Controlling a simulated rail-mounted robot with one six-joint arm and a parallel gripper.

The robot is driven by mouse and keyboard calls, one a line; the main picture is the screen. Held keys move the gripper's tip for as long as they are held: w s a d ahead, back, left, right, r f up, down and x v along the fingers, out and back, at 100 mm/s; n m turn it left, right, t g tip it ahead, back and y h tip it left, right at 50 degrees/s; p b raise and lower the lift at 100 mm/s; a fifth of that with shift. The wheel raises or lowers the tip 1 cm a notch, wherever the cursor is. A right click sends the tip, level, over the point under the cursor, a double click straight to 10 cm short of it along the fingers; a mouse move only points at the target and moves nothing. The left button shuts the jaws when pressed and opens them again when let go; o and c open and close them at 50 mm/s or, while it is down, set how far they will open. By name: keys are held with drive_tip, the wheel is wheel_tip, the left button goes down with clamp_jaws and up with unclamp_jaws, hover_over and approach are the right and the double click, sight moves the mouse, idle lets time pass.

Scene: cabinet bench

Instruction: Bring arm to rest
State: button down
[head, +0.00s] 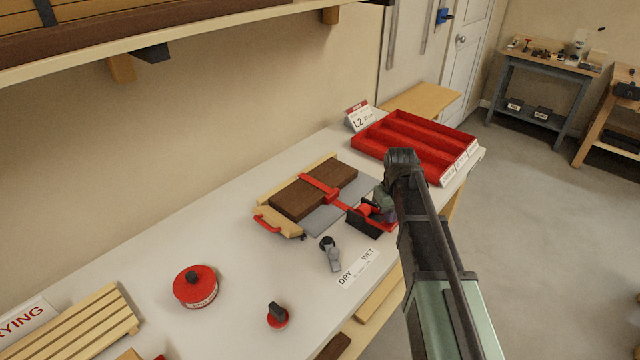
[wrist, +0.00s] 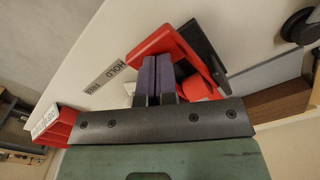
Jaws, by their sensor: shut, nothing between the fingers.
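My gripper (wrist: 157,65) is shut and empty in the wrist view, its two purple-grey finger pads together. In the head view my gripper (head: 386,213) is mostly hidden by my own arm, over the right end of the work area on the bench. A red holder with a black plate (wrist: 168,45) lies just past the fingertips in the wrist view. It also shows in the head view as a red and black holder (head: 366,222). I cannot tell whether the fingers touch it.
The white bench (head: 240,240) carries a clamped dark wood block (head: 300,195), a red divided tray (head: 415,140), a grey-black tool (head: 330,252), a red round tin (head: 195,287), a small red-based knob (head: 277,316) and a slatted rack (head: 85,325). A shelf (head: 180,35) overhangs the back left.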

drive_tip(key=r+p, duration=0.1)
drive_tip(key=r, duration=0.1)
drive_tip(key=r+p, duration=0.4)
drive_tip(key=shift+w+a+r, duration=0.25)
drive_tip(key=shift+r, duration=0.05)
drive_tip(key=shift+f, duration=0.2)
wheel_tip(320, 180, up, 5)
drive_tip(key=p, duration=0.5)
drive_tip(key=s+f+m+b, duration=0.2)
drive_tip(key=s+m, duration=0.1)
drive_tip(key=s, duration=1.6)
drive_tip(key=shift+s+m, duration=0.35)
drive_tip(key=shift+m, duration=0.05)
